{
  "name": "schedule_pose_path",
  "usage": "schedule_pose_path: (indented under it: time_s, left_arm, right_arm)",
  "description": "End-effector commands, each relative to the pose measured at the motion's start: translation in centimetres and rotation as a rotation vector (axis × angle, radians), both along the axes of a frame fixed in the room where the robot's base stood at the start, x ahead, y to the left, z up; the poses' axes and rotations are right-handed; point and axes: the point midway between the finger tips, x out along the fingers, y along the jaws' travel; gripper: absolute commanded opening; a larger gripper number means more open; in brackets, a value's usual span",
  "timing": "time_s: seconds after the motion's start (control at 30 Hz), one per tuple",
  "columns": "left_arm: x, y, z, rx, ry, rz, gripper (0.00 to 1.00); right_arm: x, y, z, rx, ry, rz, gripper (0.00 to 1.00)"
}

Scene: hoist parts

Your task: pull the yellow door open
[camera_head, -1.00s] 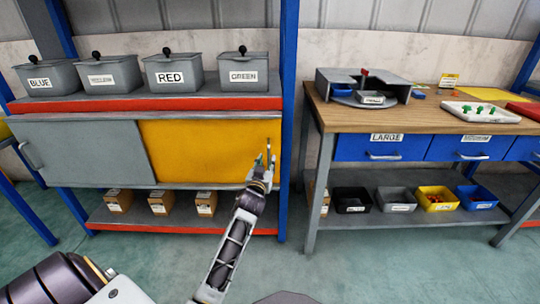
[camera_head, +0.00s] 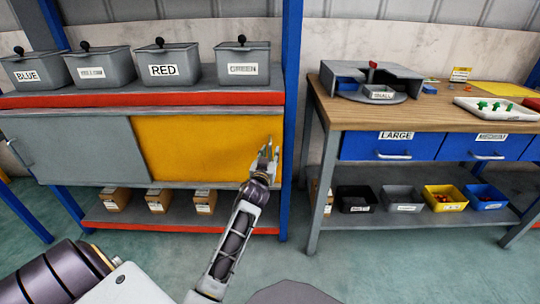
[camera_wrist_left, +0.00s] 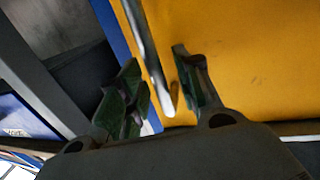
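The yellow door (camera_head: 195,145) is a flat panel on the right of the cabinet in the head view, beside a grey door (camera_head: 75,148). My left gripper (camera_head: 266,157) is in front of the yellow door's right part. In the left wrist view, my left gripper (camera_wrist_left: 158,90) is open, with dark green finger pads. A silver bar handle (camera_wrist_left: 147,55) on the yellow door (camera_wrist_left: 235,55) runs down into the gap between the fingers. I cannot tell whether a finger touches it. My right gripper is not in view.
A blue post (camera_head: 291,120) stands just right of the yellow door. Grey lidded bins, including the red-labelled one (camera_head: 165,70), stand above the doors, and small boxes (camera_head: 159,201) sit below. A wooden workbench (camera_head: 420,113) stands at the right. Green floor (camera_head: 390,262) lies open in front.

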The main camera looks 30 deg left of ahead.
Motion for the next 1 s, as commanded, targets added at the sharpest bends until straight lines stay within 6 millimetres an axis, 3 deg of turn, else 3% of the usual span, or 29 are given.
schedule_pose_path:
  time_s: [0.1, 0.37, 1.0]
  left_arm:
    - [0.0, 0.0, 0.0, 0.000, 0.000, 0.000, 0.31]
    - [0.0, 0.0, 0.0, 0.000, 0.000, 0.000, 0.00]
    - [0.2, 1.0, 0.1, 0.001, -0.001, 0.000, 0.00]
  right_arm:
    - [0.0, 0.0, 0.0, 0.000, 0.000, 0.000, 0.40]
    - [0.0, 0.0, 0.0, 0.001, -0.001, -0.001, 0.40]
    - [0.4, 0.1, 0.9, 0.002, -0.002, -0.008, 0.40]
